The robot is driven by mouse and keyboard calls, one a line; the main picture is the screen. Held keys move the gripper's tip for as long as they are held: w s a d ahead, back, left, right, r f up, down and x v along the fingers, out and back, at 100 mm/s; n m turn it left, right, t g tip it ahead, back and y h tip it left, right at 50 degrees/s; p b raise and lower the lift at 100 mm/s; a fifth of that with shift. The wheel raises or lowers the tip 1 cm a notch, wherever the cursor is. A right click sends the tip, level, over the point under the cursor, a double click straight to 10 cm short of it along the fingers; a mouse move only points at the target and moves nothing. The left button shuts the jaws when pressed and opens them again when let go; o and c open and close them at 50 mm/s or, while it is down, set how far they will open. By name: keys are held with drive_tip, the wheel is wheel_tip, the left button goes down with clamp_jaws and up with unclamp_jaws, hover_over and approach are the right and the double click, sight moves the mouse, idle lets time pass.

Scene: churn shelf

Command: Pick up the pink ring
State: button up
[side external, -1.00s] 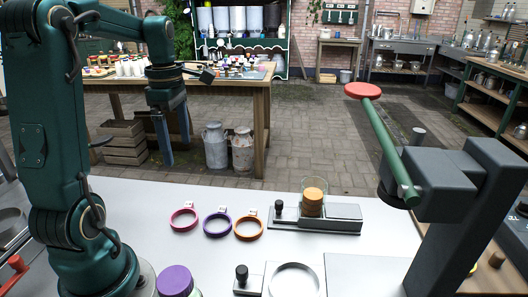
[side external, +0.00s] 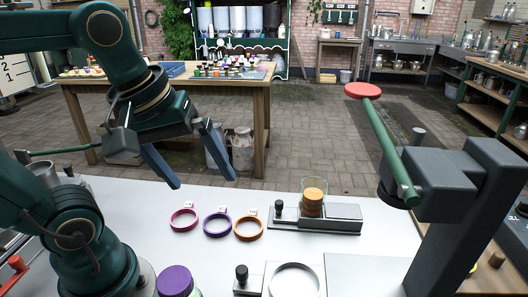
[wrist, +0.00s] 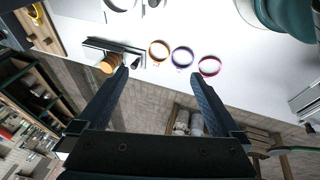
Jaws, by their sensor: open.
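The pink ring (side external: 184,220) lies flat on the white table, leftmost in a row of three rings in the side view. The purple ring (side external: 217,224) and the orange ring (side external: 248,228) lie to its right. My gripper (side external: 207,184) is open and empty, held above the far side of the table with its fingers pointing down and to the right. In the wrist view the pink ring (wrist: 209,66) is at the upper right, beyond the fingertips of my gripper (wrist: 162,80), apart from them.
Small white tags stand behind the rings. To their right is a metal stand (side external: 340,219) with a glass and an orange cylinder (side external: 313,201). A purple-lidded jar (side external: 175,281) is at the front. A grey press with a green lever (side external: 390,150) is at right.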

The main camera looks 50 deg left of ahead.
drive_tip(key=f+m, duration=0.1)
drive_tip(key=m, duration=0.2)
drive_tip(key=s+d+f+m, duration=0.1)
drive_tip(key=m, duration=0.1)
drive_tip(key=f+m+t, duration=0.1)
drive_tip(key=m, duration=0.2)
drive_tip(key=shift+s+d+f+m, duration=0.3)
drive_tip(key=shift+d+f, duration=0.05)
drive_tip(key=shift+d, duration=0.05)
drive_tip(key=shift+w+r+m, duration=0.15)
drive_tip(key=shift+w+m, duration=0.05)
drive_tip(key=shift+m, duration=0.3)
drive_tip(key=c, duration=0.7)
drive_tip(key=shift+s, duration=0.1)
